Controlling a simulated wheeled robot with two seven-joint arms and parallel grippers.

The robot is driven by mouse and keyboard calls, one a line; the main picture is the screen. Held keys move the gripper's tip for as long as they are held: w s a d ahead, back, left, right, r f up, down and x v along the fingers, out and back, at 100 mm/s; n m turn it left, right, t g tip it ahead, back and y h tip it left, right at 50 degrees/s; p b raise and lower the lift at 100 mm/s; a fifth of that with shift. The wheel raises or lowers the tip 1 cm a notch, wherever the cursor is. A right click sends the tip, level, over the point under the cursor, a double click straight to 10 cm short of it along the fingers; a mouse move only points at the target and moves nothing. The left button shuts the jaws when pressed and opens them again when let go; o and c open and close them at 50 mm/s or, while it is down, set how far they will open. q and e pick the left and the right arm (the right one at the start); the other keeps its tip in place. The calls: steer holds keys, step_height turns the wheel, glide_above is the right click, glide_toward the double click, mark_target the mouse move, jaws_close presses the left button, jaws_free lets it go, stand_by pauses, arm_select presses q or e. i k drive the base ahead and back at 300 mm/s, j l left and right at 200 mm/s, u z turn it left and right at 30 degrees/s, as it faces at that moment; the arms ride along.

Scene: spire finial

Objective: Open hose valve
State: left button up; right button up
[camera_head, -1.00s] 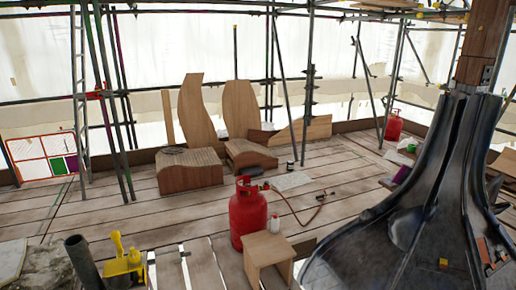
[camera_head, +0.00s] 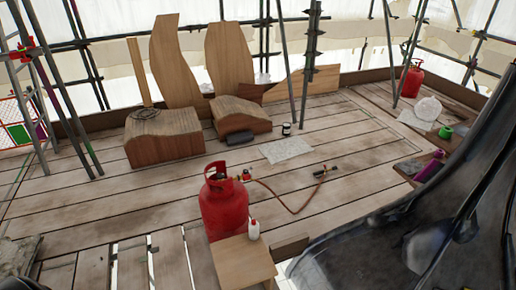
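A red gas bottle (camera_head: 223,205) stands upright on the plank floor, left of the picture's middle. A regulator or valve (camera_head: 244,175) sits at its top on the right side; it is too small to tell whether it is open. A reddish-brown hose (camera_head: 292,208) runs from it over the planks, curving up to a torch-like end piece (camera_head: 326,171) that lies on the floor. Neither of my grippers shows in the head view.
A wooden stool or box (camera_head: 241,262) with a small white bottle (camera_head: 254,230) stands close in front of the gas bottle. A large dark metal spire covering (camera_head: 420,240) fills the right. Scaffold poles (camera_head: 305,65) stand behind. Planks between hose and wooden blocks (camera_head: 163,135) are mostly clear.

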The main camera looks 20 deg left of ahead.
mark_target(220, 176)
steer(key=i+j+z, duration=0.25)
steer(key=j, duration=0.55)
steer(key=i+j+z, duration=0.1)
steer(key=j+z, duration=0.15)
steer(key=j, duration=0.6)
steer(key=j+z, duration=0.3)
steer(key=j, duration=0.55)
